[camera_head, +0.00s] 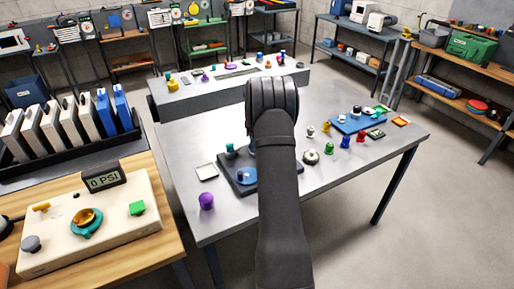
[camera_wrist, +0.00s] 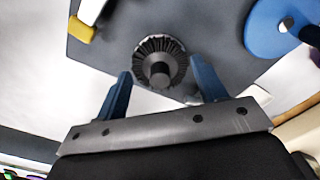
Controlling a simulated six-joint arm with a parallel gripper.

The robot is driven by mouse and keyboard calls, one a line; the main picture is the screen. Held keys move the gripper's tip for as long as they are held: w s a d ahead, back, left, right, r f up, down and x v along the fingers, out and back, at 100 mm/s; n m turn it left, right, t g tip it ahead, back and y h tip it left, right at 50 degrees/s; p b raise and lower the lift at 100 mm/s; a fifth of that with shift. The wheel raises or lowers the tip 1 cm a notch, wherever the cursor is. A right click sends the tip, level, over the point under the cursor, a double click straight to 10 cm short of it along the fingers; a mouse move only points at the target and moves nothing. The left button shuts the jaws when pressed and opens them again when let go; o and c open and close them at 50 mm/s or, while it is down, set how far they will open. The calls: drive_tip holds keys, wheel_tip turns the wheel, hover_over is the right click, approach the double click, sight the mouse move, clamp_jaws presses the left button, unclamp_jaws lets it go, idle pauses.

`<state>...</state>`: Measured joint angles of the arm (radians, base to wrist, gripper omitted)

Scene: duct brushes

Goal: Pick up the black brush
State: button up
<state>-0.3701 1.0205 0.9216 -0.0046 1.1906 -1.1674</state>
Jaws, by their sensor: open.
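The black brush (camera_wrist: 160,60) shows in the wrist view as a round, bristled disc with a dark stub at its centre, seen end-on. It rests on or over a dark grey plate (camera_wrist: 212,30). My gripper (camera_wrist: 160,72) is open, with its two blue fingers apart on either side of the near part of the brush; I see no contact, and the height gap is hard to judge. In the head view, my arm hides the brush and gripper. There the dark grey plate (camera_head: 238,187) lies on the metal table (camera_head: 200,228), partly covered by my arm.
A blue disc (camera_wrist: 268,30) lies right of the brush and a yellow block (camera_wrist: 81,29) left. A teal piece (camera_head: 231,151) stands on the plate. A purple knob (camera_head: 206,201) and white tray (camera_head: 207,171) are nearby. A silver dome (camera_head: 311,157) and small coloured pieces stand right of my arm.

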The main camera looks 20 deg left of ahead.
drive_tip(key=shift+f, duration=0.55)
drive_tip(key=c, duration=1.1)
drive_tip(key=shift+r, duration=0.1)
